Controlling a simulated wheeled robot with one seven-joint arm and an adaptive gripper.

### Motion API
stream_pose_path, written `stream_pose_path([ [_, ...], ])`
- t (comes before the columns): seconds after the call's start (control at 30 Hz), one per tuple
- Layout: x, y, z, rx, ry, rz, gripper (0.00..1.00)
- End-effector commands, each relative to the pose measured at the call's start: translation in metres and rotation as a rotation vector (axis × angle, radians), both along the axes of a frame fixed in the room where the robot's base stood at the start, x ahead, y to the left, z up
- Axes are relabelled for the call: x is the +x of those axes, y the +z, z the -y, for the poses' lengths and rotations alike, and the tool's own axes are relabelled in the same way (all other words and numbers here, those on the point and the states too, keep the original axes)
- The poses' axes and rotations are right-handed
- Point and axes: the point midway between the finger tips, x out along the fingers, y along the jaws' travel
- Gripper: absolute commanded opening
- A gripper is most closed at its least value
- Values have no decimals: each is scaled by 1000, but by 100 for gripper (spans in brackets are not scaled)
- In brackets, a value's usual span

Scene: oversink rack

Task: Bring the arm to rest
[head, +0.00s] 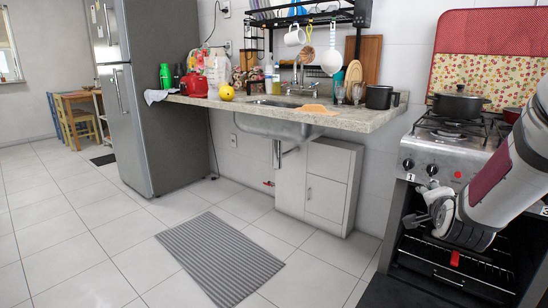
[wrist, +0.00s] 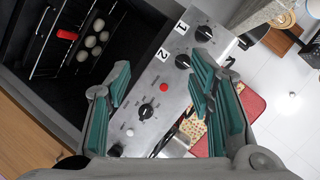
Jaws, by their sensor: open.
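My gripper (head: 426,210) hangs in front of the stove at the right of the head view, at the end of my arm, which comes in from the right edge. In the wrist view my gripper (wrist: 160,95) has its two teal-padded fingers spread apart with nothing between them. Behind the fingers is the stove's steel control panel (wrist: 150,85) with black knobs. I cannot tell whether the gripper touches the stove.
The open oven (head: 460,265) is below my gripper; its rack shows a red item (head: 455,258). A dark pot (head: 459,103) stands on the stove (head: 440,148). The granite counter (head: 340,120) is to the left. Tiled floor with a grey mat (head: 220,258) is otherwise open.

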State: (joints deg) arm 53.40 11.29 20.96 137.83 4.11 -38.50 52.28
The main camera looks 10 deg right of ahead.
Motion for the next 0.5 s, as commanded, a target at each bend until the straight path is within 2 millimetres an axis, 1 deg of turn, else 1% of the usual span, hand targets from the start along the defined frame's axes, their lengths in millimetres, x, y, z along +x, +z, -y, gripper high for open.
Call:
stream_pose_path([
  [0.03,1,4,-26,-20,62,-73,48],
  [0.07,0,4,-40,-30,98,-123,48],
  [0.1,-3,3,-58,-43,146,-188,48],
  [0.17,-11,3,-85,-63,217,-285,48],
  [0.2,-18,2,-102,-75,264,-348,48],
  [0.27,-31,2,-128,-95,337,-438,48],
  [0.3,-41,3,-144,-109,386,-497,48],
  [0.37,-59,3,-168,-128,459,-583,48],
  [0.4,-73,3,-183,-141,510,-639,48],
  [0.47,-95,4,-204,-159,587,-721,48],
  [0.5,-112,5,-218,-171,640,-773,48],
])
